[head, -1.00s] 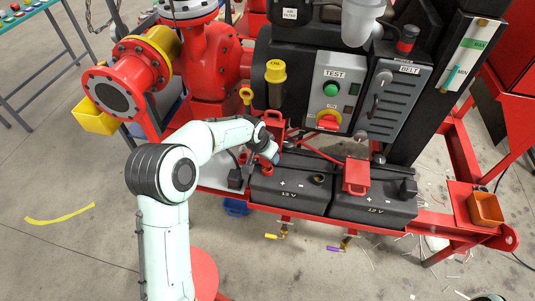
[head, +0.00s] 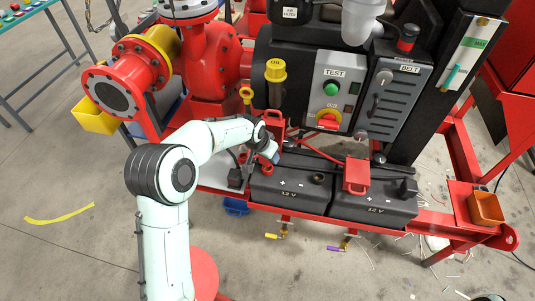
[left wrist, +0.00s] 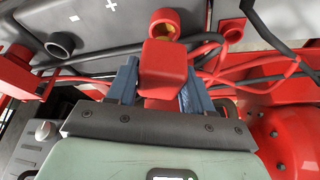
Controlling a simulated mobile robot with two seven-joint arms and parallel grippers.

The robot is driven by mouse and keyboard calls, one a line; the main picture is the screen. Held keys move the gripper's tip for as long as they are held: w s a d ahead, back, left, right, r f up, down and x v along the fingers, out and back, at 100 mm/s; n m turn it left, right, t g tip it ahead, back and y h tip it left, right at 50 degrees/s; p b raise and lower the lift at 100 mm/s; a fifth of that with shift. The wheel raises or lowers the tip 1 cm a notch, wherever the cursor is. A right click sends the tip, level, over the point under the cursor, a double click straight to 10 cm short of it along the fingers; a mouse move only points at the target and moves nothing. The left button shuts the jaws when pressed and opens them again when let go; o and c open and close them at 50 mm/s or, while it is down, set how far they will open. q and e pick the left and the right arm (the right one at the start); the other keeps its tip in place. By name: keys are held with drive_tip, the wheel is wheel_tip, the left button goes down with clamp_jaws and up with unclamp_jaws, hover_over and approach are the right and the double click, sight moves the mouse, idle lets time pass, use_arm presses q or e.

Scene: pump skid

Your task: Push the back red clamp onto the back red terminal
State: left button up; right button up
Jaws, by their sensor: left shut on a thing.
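My left gripper (left wrist: 160,90) is shut on a red clamp (left wrist: 165,62), with one blue finger on each side of it. Just beyond the clamp in the left wrist view is a red terminal (left wrist: 158,14) with a brass-coloured middle. The clamp overlaps its near edge, so I cannot tell whether they touch. In the head view my left gripper (head: 270,155) is over the back-left corner of the left battery (head: 290,190), and its own hand hides most of the grip. My right gripper is not in view.
The right battery (head: 372,208) carries another red clamp (head: 356,173). A black terminal (left wrist: 60,44) stands left of the held clamp. Red cables (left wrist: 262,78) run to its right. The grey test panel (head: 330,95) rises behind the batteries.

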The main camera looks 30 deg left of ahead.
use_arm(q)
drive_tip(key=shift+f+b, duration=1.15)
drive_tip(key=shift+f, duration=0.55)
idle(0.3)
drive_tip(key=o, duration=1.3)
drive_tip(key=shift+o, duration=0.2)
drive_tip(key=v, duration=1.3)
drive_tip(key=shift+r, duration=0.2)
